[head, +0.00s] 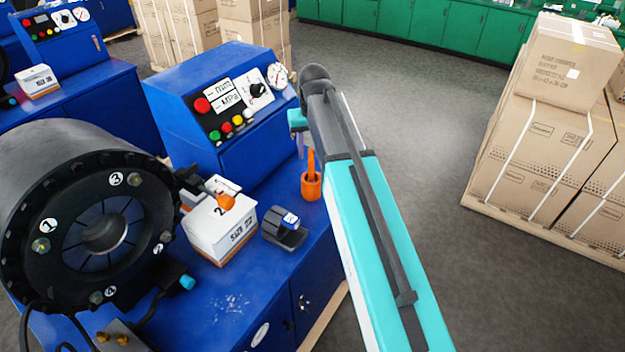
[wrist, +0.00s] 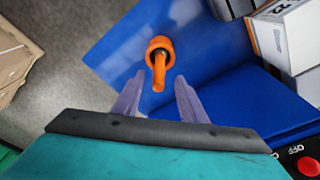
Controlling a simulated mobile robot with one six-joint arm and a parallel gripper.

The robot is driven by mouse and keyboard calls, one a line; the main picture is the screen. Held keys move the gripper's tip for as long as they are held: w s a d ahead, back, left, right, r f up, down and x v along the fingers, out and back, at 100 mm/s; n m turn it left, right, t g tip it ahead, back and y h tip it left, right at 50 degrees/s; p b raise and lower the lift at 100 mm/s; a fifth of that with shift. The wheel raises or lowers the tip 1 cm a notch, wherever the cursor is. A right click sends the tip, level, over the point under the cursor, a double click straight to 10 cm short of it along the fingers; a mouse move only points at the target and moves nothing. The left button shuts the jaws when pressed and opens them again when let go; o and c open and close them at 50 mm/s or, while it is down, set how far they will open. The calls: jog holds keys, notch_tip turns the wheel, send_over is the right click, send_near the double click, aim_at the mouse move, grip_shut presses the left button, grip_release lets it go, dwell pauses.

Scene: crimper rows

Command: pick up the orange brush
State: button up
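The orange brush (head: 311,161) stands upright with its handle up in an orange cup (head: 311,187) on the blue workbench, near its right edge. Its lower part is hidden inside the cup. In the wrist view the handle (wrist: 159,72) points toward me, with the cup (wrist: 159,45) behind it. My gripper (wrist: 158,90) is open, its two grey fingers apart on either side of the handle's near end. I see no contact. In the head view my gripper (head: 300,145) is just above and left of the cup, partly hidden by my arm.
A blue control panel (head: 235,105) rises behind. A large black crimper head (head: 85,220) is at left. Floor at right is open before stacked cartons (head: 545,150).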

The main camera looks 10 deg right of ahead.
aim_at(311, 160)
jog(key=shift+f, duration=0.1)
dwell(0.3)
jog(key=shift+w+d+f+b, duration=0.1)
jog(key=shift+w+f+b, duration=0.05)
jog(key=shift+f+b, duration=0.95)
jog(key=shift+w+f+b, duration=0.15)
jog(key=shift+f+b, duration=0.5)
jog(key=shift+f, duration=0.8)
grip_shut()
jog(key=shift+r, duration=0.2)
jog(key=shift+r+b, duration=1.55)
jog(key=shift+r, duration=3.3)
